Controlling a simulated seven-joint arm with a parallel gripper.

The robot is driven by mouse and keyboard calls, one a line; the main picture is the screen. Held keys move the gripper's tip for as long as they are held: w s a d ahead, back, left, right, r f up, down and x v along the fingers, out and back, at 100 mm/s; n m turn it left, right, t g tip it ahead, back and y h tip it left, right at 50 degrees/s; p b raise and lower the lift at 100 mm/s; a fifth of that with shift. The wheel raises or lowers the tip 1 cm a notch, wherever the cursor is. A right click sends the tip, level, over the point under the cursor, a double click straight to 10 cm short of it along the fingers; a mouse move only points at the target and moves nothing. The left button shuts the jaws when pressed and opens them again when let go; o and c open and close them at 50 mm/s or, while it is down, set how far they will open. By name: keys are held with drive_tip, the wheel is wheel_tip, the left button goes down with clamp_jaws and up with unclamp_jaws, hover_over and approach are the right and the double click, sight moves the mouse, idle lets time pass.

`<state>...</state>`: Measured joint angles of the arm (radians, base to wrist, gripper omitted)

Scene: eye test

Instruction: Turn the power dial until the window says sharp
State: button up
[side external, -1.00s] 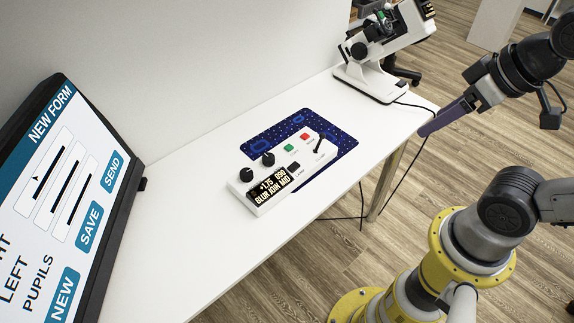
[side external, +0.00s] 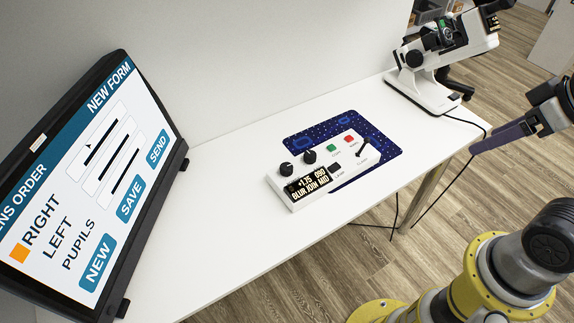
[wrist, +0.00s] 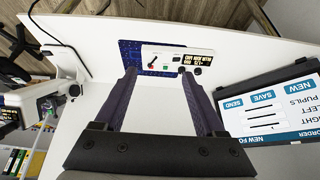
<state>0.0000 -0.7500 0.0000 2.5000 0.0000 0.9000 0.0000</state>
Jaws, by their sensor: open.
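A white control box (side external: 322,178) lies on the white table, partly over a dark blue patterned mat (side external: 383,138). Its black window (side external: 308,183) reads "+1.75 090" and "BLUR JOIN MID". Two black dials, a front one (side external: 287,169) and a rear one (side external: 309,157), stand beside the window; I cannot tell which is the power dial. The box also shows in the wrist view (wrist: 165,56), upside down. My gripper (side external: 476,150) is at the right, well away from the box and dials. In the wrist view its two dark fingers (wrist: 157,74) are apart with nothing between them.
The box also carries a green button (side external: 331,147), a red button (side external: 348,139) and a black lever (side external: 364,150). A monitor (side external: 95,175) stands left. A white instrument (side external: 435,75) stands at the back right, its cable hanging near my gripper. The front of the table is clear.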

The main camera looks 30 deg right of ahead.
idle(0.3)
drive_tip(key=w+a+r+n, duration=0.1)
drive_tip(key=w+r+n, duration=0.5)
drive_tip(key=w+r, duration=0.25)
drive_tip(key=n+g, duration=0.6)
drive_tip(key=n, duration=0.3)
hover_over(287, 166)
wheel_tip(287, 166, down, 22)
wheel_tip(287, 166, down, 13)
drive_tip(key=shift+f, duration=0.1)
